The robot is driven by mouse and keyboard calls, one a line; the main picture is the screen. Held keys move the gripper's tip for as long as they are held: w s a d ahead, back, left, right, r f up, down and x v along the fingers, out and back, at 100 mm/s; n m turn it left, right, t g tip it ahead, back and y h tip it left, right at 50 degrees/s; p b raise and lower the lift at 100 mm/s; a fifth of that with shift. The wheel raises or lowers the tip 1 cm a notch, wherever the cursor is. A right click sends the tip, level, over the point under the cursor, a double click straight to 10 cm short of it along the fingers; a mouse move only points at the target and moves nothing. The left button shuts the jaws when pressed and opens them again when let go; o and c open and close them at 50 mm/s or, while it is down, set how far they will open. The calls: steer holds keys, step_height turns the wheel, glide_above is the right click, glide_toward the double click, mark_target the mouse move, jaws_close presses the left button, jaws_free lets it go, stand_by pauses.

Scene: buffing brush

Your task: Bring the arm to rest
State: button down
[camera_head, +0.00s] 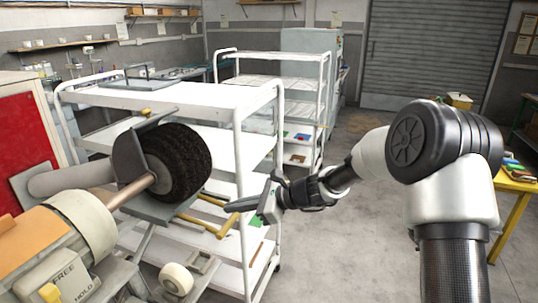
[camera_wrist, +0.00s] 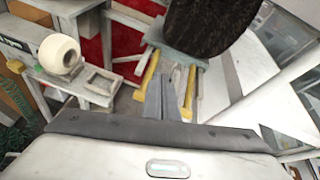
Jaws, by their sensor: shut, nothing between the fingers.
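My arm reaches in from the right in the head view, with its gripper (camera_head: 266,205) in front of the white shelf cart and to the right of the buffing brush. The gripper is shut and empty. In the wrist view the two grey fingers (camera_wrist: 178,92) lie together, pointing toward the machine. The dark round buffing brush (camera_head: 178,162) sits on its spindle at the left in the head view; it also shows at the top of the wrist view (camera_wrist: 212,28). The gripper is apart from the brush.
The buffing machine (camera_head: 75,228) fills the lower left, with yellow bars (camera_head: 205,222) below the brush. White shelf carts (camera_head: 258,150) stand behind my gripper. A yellow table (camera_head: 512,190) with coloured items is at the right. The floor (camera_head: 345,240) between is clear.

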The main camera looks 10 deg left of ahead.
steer(key=s+d+r+n+t+h+p, duration=0.1)
steer(key=s+d+r+n+h, duration=0.3)
steer(key=s+d, duration=0.6)
steer(key=s+d+r+n+t+h+p, duration=0.1)
steer(key=s+d+r+n+h+p, duration=0.1)
steer(key=s+d+r+n+h, duration=0.2)
steer(key=s+d+r+n+t+h+p, duration=0.1)
steer(key=s+d+r+n+h, duration=0.4)
steer(key=s+d+r+n, duration=0.4)
steer(key=s+d, duration=0.7)
steer(key=shift+s+d+n, duration=0.25)
steer(key=shift+d+n, duration=0.05)
steer(key=shift+d, duration=0.1)
